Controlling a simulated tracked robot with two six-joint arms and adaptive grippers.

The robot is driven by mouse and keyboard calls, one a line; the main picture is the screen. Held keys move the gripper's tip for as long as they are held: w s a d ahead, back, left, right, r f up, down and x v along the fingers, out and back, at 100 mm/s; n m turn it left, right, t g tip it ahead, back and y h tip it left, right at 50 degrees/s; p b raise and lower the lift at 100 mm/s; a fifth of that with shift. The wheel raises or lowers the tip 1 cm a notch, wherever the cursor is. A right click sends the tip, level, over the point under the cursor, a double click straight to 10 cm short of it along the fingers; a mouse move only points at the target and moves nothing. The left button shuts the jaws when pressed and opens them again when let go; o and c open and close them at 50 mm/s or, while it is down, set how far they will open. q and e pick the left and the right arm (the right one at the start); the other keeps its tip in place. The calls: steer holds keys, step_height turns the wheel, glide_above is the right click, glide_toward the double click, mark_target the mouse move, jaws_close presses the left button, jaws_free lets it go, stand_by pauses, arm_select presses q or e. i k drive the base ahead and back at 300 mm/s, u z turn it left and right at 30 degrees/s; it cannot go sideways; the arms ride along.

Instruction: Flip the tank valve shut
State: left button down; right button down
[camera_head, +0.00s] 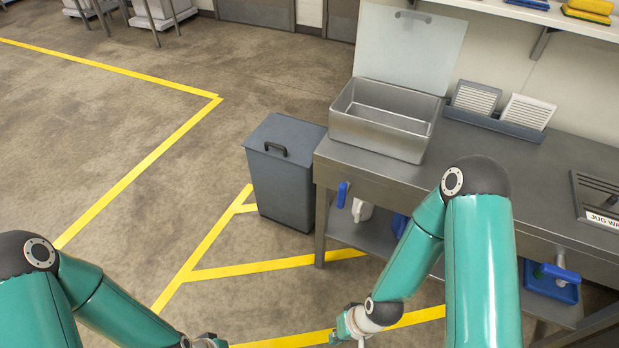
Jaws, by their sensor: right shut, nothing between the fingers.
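The steel tank (385,128) stands on the bench with its lid (409,45) raised. Below it, on the bench's front edge, is a valve with a blue lever (343,194) that points up and down. Another blue lever (557,273) sits on the front further right, below the jug wash sign. My right gripper (347,338) is low at the bottom edge, shut and empty, partly cut off, well apart from both levers. My left arm's wrist just shows at the bottom edge; its fingers are out of the picture.
A grey lidded bin (281,172) stands on the floor left of the bench (480,160). A rack with white slatted pieces (524,112) is behind. The yellow-lined floor in front is clear.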

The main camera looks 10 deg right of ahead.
mark_target(343, 188)
steer(key=z, duration=0.3)
steer(key=i, duration=1.1)
steer(key=z, duration=0.9)
